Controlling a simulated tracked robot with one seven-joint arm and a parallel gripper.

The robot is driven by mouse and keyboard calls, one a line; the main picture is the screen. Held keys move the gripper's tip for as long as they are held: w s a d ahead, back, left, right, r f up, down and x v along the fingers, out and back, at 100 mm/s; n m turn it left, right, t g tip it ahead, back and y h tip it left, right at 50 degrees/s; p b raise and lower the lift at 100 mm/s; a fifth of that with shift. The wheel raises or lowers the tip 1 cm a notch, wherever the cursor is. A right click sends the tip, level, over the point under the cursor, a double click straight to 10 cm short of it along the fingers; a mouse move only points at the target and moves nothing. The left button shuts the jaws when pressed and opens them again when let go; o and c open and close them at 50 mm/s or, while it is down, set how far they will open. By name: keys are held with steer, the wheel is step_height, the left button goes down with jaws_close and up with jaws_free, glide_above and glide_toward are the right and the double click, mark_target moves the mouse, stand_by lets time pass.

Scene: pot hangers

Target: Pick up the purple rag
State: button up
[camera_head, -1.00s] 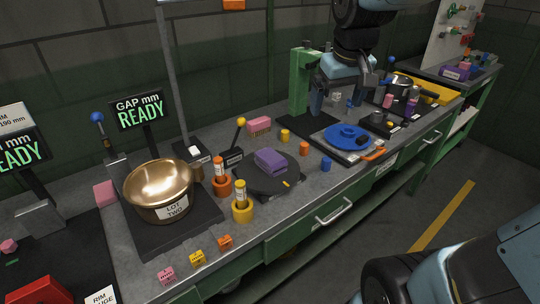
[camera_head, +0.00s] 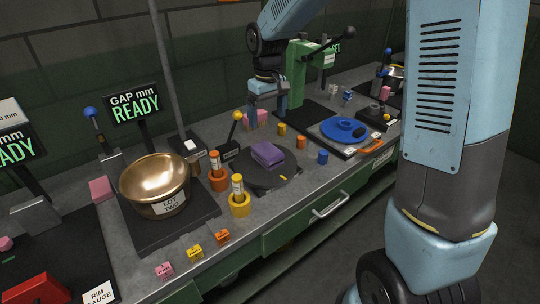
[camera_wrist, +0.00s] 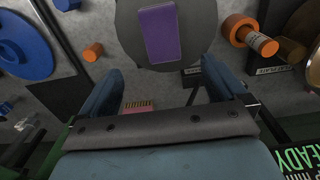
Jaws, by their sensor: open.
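The purple rag (camera_head: 267,154) is a folded block lying on a dark round plate (camera_head: 262,177) on the workbench. In the wrist view the purple rag (camera_wrist: 159,33) shows near the top middle, on the grey disc (camera_wrist: 200,40), beyond my fingertips. My gripper (camera_head: 267,114) is above the bench, behind and above the rag, near a pink brush-like block (camera_head: 256,117). In the wrist view my gripper (camera_wrist: 160,78) has its two fingers spread wide, with nothing held between them. The rag is fully in sight.
A brass bowl (camera_head: 153,183) stands left of the rag. Orange (camera_head: 219,178) and yellow (camera_head: 240,203) holders with upright cylinders stand between. A yellow-knobbed lever (camera_head: 236,125) rises behind the plate. A green press (camera_head: 298,75) and a blue disc (camera_head: 343,129) are to the right.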

mark_target(267, 149)
step_height(267, 149, down, 14)
steer(key=shift+a+r, duration=0.1)
steer(key=shift+r, duration=0.05)
stand_by(0.6)
steer(key=c, duration=1.1)
steer(key=shift+r, duration=0.6)
steer(key=shift+c, duration=0.2)
steer(key=s+r, duration=0.1)
steer(key=r, duration=0.1)
steer(key=s+d+r, duration=0.1)
steer(key=s+r, duration=0.1)
steer(key=r, duration=0.1)
steer(key=s+r, duration=0.1)
steer(key=r, duration=0.2)
steer(key=shift+s+d, duration=0.25)
steer(key=shift+s, duration=0.1)
steer(key=s+d+r, duration=0.2)
steer(key=s+r, duration=0.1)
steer(key=s, duration=0.5)
steer(key=shift+s+d+r, duration=0.3)
steer(key=shift+s+r, duration=0.1)
